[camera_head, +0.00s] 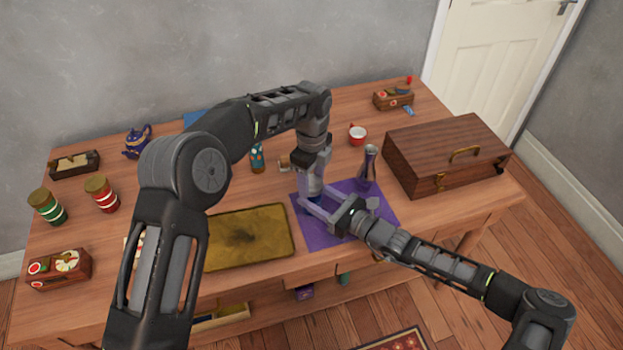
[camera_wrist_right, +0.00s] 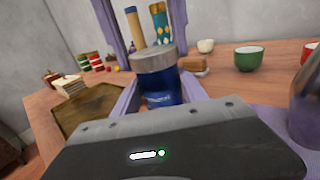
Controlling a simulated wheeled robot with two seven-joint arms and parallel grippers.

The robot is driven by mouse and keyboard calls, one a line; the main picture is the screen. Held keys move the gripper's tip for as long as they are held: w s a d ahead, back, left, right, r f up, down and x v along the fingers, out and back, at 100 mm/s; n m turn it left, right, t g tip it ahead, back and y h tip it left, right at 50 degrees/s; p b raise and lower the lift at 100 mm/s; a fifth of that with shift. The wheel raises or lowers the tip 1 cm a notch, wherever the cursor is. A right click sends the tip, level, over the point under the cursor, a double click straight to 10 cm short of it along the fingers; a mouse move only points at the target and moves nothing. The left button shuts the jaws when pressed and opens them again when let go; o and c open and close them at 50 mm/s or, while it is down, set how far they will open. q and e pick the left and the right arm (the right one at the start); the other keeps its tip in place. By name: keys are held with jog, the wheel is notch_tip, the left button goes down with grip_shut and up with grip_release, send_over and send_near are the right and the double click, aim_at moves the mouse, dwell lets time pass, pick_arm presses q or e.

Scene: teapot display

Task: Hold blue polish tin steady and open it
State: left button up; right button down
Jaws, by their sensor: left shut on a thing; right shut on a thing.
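The blue polish tin (camera_head: 315,200) stands on the purple mat (camera_head: 378,218), mostly hidden by my grippers in the head view. In the right wrist view its blue body (camera_wrist_right: 160,92) is upright, with a grey lid (camera_wrist_right: 153,60) seated on top. My right gripper (camera_head: 317,206) reaches in low from the right and is shut on the tin's body, one finger on each side. My left gripper (camera_head: 311,188) points down from above.
A purple bottle (camera_head: 369,168) stands close to the right of the grippers. A wooden chest (camera_head: 445,155) is farther right. A red cup (camera_head: 357,134) and a patterned jar (camera_head: 257,158) stand behind.

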pick_arm(q)
jog(key=n, duration=0.5)
jog(key=shift+n, duration=0.4)
jog(key=n, duration=0.2)
jog(key=shift+n, duration=0.4)
jog(key=n, duration=1.6)
jog(key=shift+r, duration=0.1)
jog(key=n, duration=0.5)
jog(key=shift+n, duration=0.3)
jog(key=n, duration=0.5)
